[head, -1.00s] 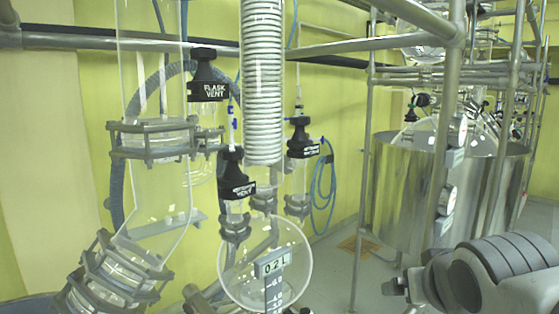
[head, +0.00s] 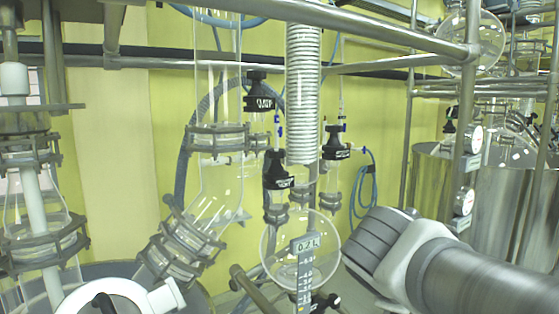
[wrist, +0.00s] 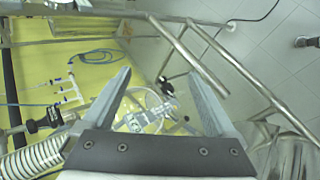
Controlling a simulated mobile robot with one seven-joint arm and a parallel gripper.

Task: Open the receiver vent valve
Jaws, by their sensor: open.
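Three black valve knobs with white-lettered labels hang among the glassware in the head view: an upper left valve (head: 259,92), a lower middle valve (head: 278,172) and a right valve (head: 336,145). The labels are too blurred now to tell which is the receiver vent valve; the upper left one read "FLASK VENT" earlier. A round glass receiver (head: 270,245) with a 0.2 L tag is below them. My gripper (wrist: 160,72) is open and empty in the wrist view. A black valve knob (wrist: 45,121) lies left of its fingers, apart from them.
A coiled glass condenser (head: 303,90) stands between the valves. Metal rails (head: 390,30) cross above and right. A steel vessel (head: 510,190) stands at the right, and other jointed glassware (head: 40,215) is at the left. Blue tubing (wrist: 88,56) hangs by the wall. Floor (wrist: 265,45) shows at the upper right.

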